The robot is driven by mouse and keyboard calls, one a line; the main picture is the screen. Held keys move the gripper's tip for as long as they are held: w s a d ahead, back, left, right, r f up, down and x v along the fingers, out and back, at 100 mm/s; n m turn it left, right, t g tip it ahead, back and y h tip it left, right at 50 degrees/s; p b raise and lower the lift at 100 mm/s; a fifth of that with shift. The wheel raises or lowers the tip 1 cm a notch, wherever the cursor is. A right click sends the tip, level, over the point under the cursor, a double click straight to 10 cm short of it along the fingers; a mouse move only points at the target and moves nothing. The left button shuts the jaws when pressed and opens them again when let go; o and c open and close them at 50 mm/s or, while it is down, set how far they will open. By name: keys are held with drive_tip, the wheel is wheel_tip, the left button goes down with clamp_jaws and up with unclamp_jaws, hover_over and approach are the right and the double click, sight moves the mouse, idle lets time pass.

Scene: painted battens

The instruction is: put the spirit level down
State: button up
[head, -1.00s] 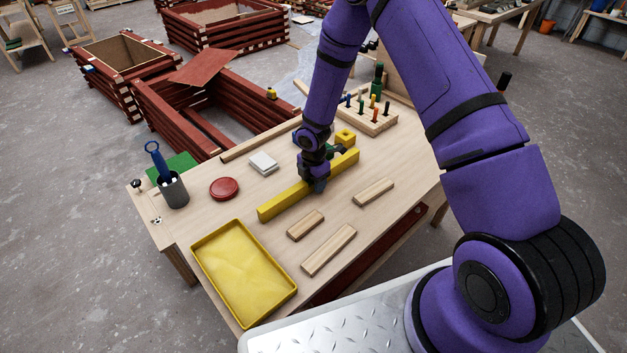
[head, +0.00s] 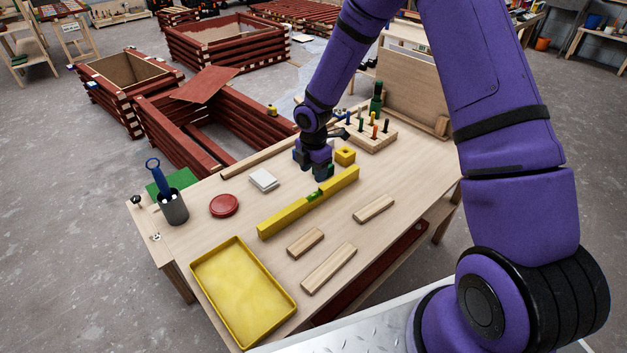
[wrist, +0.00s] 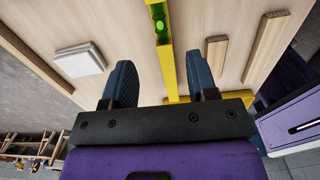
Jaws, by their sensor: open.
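The spirit level (head: 290,214) is a long yellow bar with a green vial near its middle. It lies on the wooden workbench (head: 270,262), running diagonally. In the wrist view its yellow body and green vial (wrist: 161,25) show beyond my fingers. My gripper (head: 316,172) is open and empty, just behind the level and apart from it. In the wrist view my two dark fingers (wrist: 163,85) stand wide apart with nothing held between them.
A yellow tray (head: 204,254), pale wooden battens (head: 328,268), a red disc (head: 224,205), a white block (head: 263,180) and a small yellow block (head: 345,155) lie around the level. A peg block (head: 371,139) and a cup (head: 173,207) stand on the bench.

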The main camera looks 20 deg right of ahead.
drive_tip(key=shift+r, duration=0.5)
drive_tip(key=s+d+r+m+t+h, duration=0.1)
drive_tip(key=s+d+r+m, duration=0.15)
drive_tip(key=r, duration=0.65)
drive_tip(key=s+d+r+m+t, duration=0.1)
drive_tip(key=s+r+m, duration=0.3)
drive_tip(key=r, duration=0.4)
drive_tip(key=s+d+r+m+h, duration=0.1)
drive_tip(key=s+d+r+m, duration=0.2)
drive_tip(key=r, duration=0.6)
drive_tip(key=s+r+m+t, duration=0.1)
drive_tip(key=s+r+m, duration=0.3)
drive_tip(key=s, duration=0.3)
drive_tip(key=s+r+m+t+y, duration=0.1)
drive_tip(key=s+r+m, duration=0.3)
drive_tip(key=s, duration=0.4)
drive_tip(key=s+d+r+m+t+y, duration=0.1)
drive_tip(key=s+r+m, duration=0.3)
drive_tip(key=s, duration=0.4)
drive_tip(key=shift+s+m, duration=0.15)
drive_tip(key=shift+m, duration=0.3)
